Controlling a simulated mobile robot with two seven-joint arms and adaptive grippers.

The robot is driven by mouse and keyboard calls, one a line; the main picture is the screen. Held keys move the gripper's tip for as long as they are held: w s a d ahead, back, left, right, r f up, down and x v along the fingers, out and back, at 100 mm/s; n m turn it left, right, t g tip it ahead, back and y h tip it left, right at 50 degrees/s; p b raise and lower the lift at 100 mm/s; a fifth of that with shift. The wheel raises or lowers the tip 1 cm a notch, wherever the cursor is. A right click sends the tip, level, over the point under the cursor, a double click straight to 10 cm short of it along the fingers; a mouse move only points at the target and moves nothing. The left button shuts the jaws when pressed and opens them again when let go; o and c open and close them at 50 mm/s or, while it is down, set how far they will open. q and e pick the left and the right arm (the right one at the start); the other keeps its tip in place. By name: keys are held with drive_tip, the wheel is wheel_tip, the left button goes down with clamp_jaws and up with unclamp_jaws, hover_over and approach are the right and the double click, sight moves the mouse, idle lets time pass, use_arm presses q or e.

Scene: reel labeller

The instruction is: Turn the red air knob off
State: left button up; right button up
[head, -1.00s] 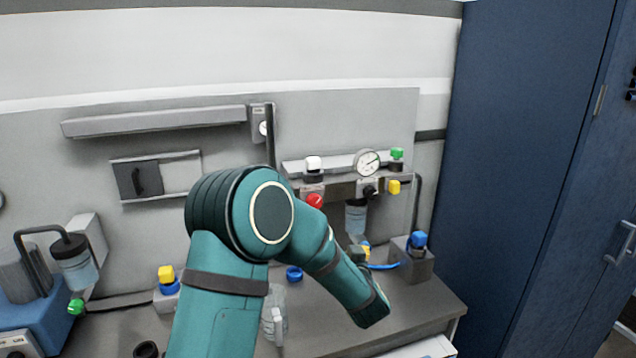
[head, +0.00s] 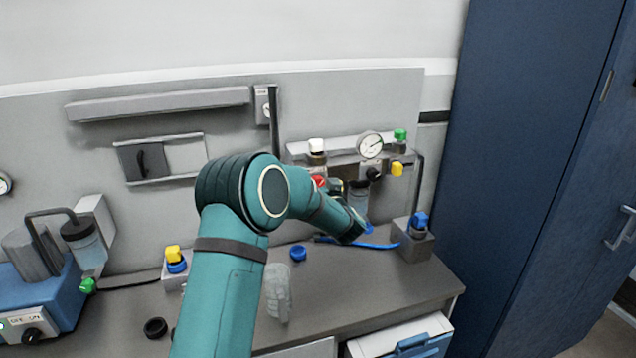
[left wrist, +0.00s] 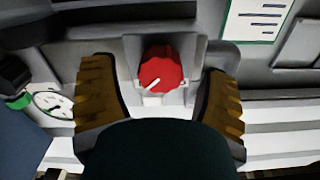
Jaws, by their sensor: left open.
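The red air knob (left wrist: 162,71) sits in a grey square housing in the left wrist view, with a white pointer line slanting toward its lower left. In the head view the red knob (head: 319,182) shows only in part, just above my teal left arm. My left gripper (left wrist: 161,68) is open, with one brown ridged finger on each side of the knob. Gaps show between both fingers and the knob, so it is not gripped. In the head view my arm hides most of this gripper. My right gripper is not in view.
A round gauge (head: 370,145), a black knob (head: 374,174), a yellow knob (head: 397,169) and a green knob (head: 400,135) are close on the right. A white-topped valve (head: 316,147) stands above the red knob. A blue hose (head: 375,245) lies on the bench below.

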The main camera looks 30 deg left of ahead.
use_arm(q)
drive_tip(key=shift+w+a, duration=0.45)
drive_tip(key=shift+a, duration=0.05)
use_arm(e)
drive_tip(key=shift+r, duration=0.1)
use_arm(q)
drive_tip(key=c, duration=1.2)
